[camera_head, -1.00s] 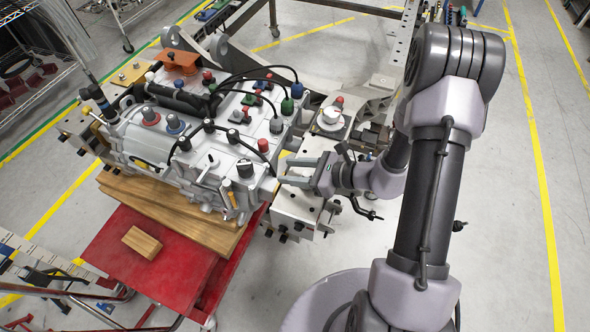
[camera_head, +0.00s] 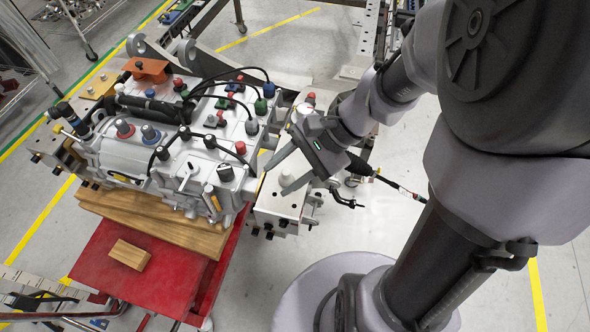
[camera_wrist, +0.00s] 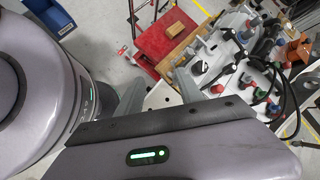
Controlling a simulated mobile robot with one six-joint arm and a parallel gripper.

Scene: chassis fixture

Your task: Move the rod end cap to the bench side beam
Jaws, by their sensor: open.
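My gripper (camera_head: 274,181) is open and empty, its two fingers pointing down-left above the white box-like end block (camera_head: 280,203) at the right of the chassis assembly (camera_head: 165,150). Its fingers also show in the wrist view (camera_wrist: 160,76), with the assembly beyond them. Several coloured caps stand on the assembly, among them a red one (camera_head: 240,147) and a blue one (camera_head: 268,90). I cannot tell which part is the rod end cap. A grey metal beam with holes (camera_head: 369,42) runs at the back; I cannot tell whether it is the bench side beam.
The assembly rests on wooden boards (camera_head: 165,225) on a red cart (camera_head: 145,270). A small wooden block (camera_head: 129,254) lies on the cart. A wire rack (camera_head: 25,45) stands at the upper left. My arm fills the right side; open grey floor lies beyond it.

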